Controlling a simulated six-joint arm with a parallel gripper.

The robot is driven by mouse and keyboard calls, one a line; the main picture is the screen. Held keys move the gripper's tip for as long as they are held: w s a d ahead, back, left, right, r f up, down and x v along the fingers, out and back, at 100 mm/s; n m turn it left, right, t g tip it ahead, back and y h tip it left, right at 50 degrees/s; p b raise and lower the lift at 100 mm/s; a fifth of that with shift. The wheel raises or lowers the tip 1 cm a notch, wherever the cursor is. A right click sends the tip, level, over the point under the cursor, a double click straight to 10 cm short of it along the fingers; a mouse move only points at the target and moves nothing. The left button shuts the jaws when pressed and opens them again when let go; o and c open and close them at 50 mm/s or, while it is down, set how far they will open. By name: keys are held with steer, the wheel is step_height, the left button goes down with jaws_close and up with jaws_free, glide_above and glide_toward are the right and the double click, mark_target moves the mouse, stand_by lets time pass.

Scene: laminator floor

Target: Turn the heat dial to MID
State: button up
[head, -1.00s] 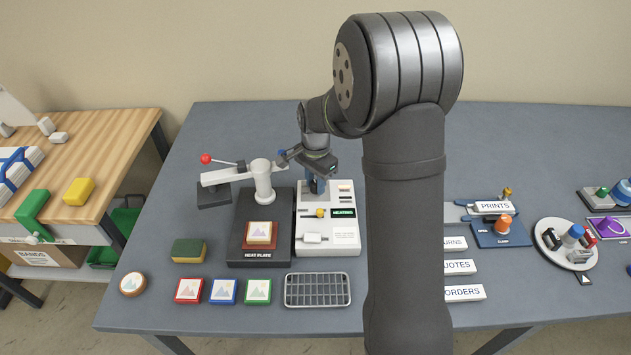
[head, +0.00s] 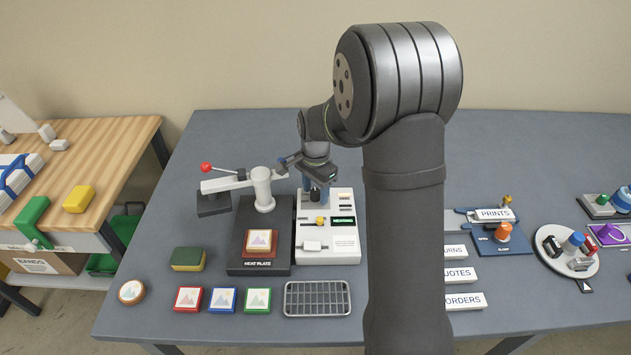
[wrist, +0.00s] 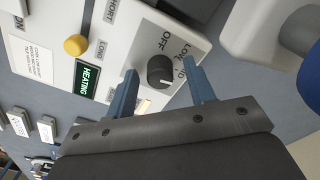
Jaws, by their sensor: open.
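The heat dial (wrist: 160,72) is a round black knob on the white control panel (wrist: 128,35), with OFF, LOW and MID lettered around it. I cannot tell surely which label its mark faces. My gripper (wrist: 160,76) is open, its two blue fingers on either side of the dial in the wrist view. A gap shows beside each finger, and I see no firm contact. In the head view my gripper (head: 315,190) is at the back of the white panel (head: 335,252), and the dial there is mostly hidden by it.
The panel carries a lit HEATING display (wrist: 88,80) and a yellow knob (wrist: 76,45). The heat plate (head: 245,266) with a framed picture stands left of it, under a press lever with a red ball (head: 206,168). A wire rack (head: 318,299) lies in front.

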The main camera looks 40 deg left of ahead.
mark_target(316, 191)
step_height(316, 191, up, 17)
steer(key=shift+r, duration=0.2)
steer(key=shift+f, duration=0.1)
stand_by(0.6)
step_height(316, 191, down, 17)
steer(key=shift+f, duration=0.15)
stand_by(0.5)
